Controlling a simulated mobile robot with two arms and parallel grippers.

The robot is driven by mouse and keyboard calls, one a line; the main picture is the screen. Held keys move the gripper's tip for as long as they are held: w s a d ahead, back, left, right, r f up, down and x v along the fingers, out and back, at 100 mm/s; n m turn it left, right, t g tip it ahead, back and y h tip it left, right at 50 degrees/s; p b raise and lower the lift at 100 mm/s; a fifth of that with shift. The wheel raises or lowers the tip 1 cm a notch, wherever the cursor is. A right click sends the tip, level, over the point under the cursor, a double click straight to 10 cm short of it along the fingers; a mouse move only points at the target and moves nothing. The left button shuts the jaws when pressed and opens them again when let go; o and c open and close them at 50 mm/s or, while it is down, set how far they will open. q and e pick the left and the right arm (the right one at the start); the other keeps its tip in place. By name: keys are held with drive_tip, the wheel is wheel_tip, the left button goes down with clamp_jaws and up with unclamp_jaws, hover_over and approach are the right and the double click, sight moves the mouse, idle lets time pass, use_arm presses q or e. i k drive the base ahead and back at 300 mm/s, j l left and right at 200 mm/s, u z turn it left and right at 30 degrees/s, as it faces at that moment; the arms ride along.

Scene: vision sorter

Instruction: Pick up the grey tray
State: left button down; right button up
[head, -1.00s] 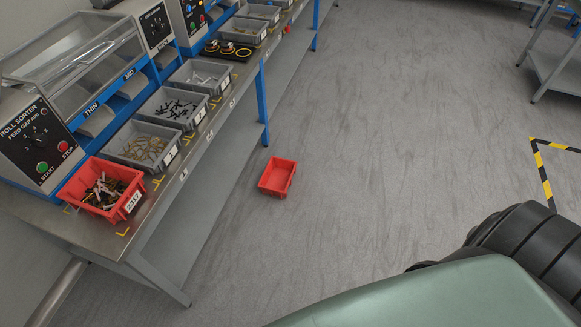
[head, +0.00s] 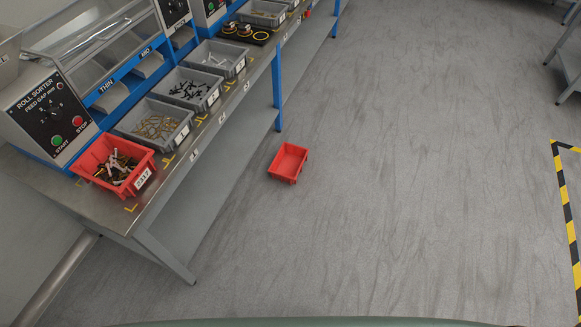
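Several grey trays stand in a row along the workbench at the upper left. The nearest grey tray (head: 184,136) holds tan or brass-coloured pieces. The one behind it (head: 214,104) holds black pieces, and a third (head: 238,68) holds light pieces. Another grey tray (head: 286,20) stands farther back, past a dark board with round items. The frames do not show which grey tray is meant. Neither of my grippers is in view.
A red bin (head: 147,164) with mixed parts, labelled 2317, sits at the bench's (head: 150,217) near end. An empty red bin (head: 287,163) lies on the floor beside the bench. A roll sorter (head: 50,112) stands behind the trays.

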sight(156, 125)
drive_tip(key=i+u, duration=0.1)
drive_tip(key=u, duration=0.3)
drive_tip(key=i+u, duration=0.1)
drive_tip(key=u, duration=0.3)
drive_tip(key=l+u, duration=0.15)
drive_tip(key=u, duration=0.2)
drive_tip(key=i+l+u, duration=0.1)
drive_tip(key=u, duration=0.3)
